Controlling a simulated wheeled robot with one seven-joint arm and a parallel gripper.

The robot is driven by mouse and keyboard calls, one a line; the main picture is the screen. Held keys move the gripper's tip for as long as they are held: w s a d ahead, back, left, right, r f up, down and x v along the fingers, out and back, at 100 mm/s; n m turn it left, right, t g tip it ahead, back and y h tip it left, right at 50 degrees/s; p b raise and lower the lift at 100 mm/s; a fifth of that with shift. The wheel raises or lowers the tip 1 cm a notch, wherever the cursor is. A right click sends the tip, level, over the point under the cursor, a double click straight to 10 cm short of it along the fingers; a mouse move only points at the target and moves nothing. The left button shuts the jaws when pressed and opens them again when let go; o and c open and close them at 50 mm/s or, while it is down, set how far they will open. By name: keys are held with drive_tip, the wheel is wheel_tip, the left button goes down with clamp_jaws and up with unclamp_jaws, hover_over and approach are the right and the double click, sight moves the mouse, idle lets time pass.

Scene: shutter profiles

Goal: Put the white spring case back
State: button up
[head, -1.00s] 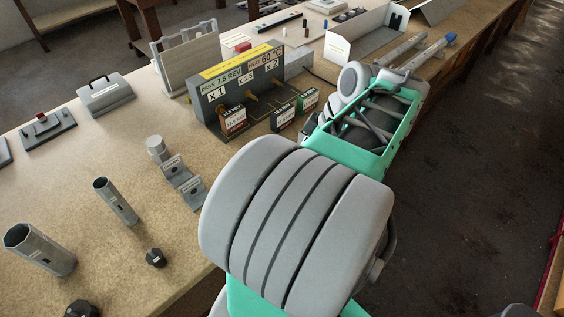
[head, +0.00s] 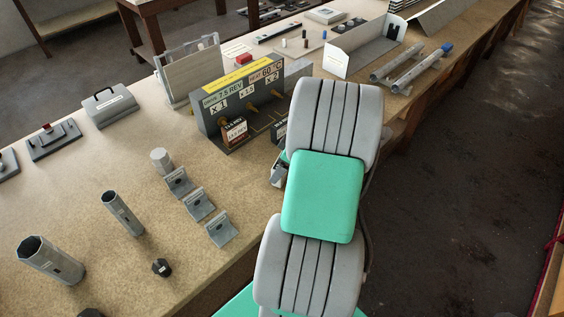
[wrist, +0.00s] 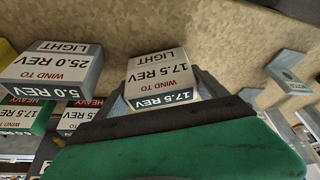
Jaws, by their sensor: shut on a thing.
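In the wrist view, a pale grey case with a white label reading "17.5 REV" and "LIGHT" (wrist: 160,78) sits at the jaws of my gripper (wrist: 165,98), which is shut on it. The label reads upside down there. A similar case labelled "25.0 REV" and "LIGHT" (wrist: 52,72) stands apart to its left. In the head view my own arm hides most of the gripper and the held case. I cannot tell from these frames whether the held case touches anything below it.
A grey winding stand (head: 240,95) with several pegs stands behind the arm. A red-labelled case (head: 234,132) is at its front. Grey angle brackets (head: 199,203) stand in a row left of my arm.

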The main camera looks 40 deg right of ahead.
drive_tip(key=shift+f, duration=0.1)
drive_tip(key=o, duration=1.6)
drive_tip(key=shift+c, duration=0.2)
drive_tip(key=shift+r, duration=0.3)
drive_tip(key=shift+s+d+r, duration=0.1)
drive_tip(key=shift+s+r, duration=0.05)
drive_tip(key=shift+r, duration=0.1)
drive_tip(key=b+v, duration=0.2)
drive_tip(key=v, duration=0.9)
drive_tip(key=a+r+m+h, duration=0.1)
drive_tip(key=a+r+m, duration=0.1)
drive_tip(key=a, duration=1.2)
drive_tip(key=a+r+m, duration=0.2)
drive_tip(key=a, duration=1.3)
drive_tip(key=shift+s+a+m+h, duration=0.25)
drive_tip(key=shift+s+m+h, duration=0.15)
